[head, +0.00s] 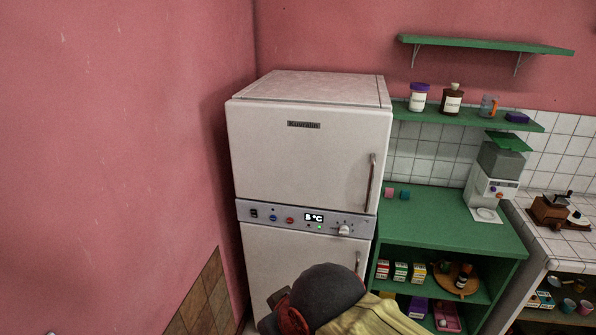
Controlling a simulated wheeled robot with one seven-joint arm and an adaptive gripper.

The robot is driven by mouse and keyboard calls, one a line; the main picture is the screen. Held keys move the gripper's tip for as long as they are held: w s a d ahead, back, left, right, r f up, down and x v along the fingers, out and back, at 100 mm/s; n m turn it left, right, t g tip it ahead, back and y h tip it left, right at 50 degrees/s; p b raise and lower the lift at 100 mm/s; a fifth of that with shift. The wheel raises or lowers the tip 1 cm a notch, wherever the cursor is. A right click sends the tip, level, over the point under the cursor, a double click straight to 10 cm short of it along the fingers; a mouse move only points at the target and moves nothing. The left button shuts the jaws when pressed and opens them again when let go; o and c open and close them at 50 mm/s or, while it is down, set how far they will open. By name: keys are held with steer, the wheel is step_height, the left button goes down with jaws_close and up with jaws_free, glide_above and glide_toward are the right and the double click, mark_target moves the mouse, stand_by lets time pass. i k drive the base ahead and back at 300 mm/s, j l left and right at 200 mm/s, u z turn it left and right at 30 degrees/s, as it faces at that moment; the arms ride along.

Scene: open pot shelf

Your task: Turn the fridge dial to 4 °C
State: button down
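The fridge (305,150) is a white two-door unit against the pink wall. A grey control strip (270,215) runs between its upper and lower doors. The strip's small display (314,218) is lit and shows a single digit with °C; it looks like 5, but it is too small to be sure. The dial (344,229) is a pale knob at the right end of the strip, with marks around it. A dark, red and yellow part of my arm is at the bottom centre, in front of the lower door and below the dial. My gripper's fingers are not visible.
A green shelf unit (440,218) with small boxes and bottles stands right of the fridge. A grinder-like machine (492,180) is on its right. Wall shelves (485,45) hang above. The upper door handle (371,182) sticks out above the dial. The strip's front is unobstructed.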

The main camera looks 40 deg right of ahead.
mark_target(344, 230)
steer(key=z, duration=1.35)
steer(key=i+j+z, duration=0.15)
steer(key=j, duration=0.15)
steer(key=j+z, duration=0.15)
steer(key=j, duration=0.15)
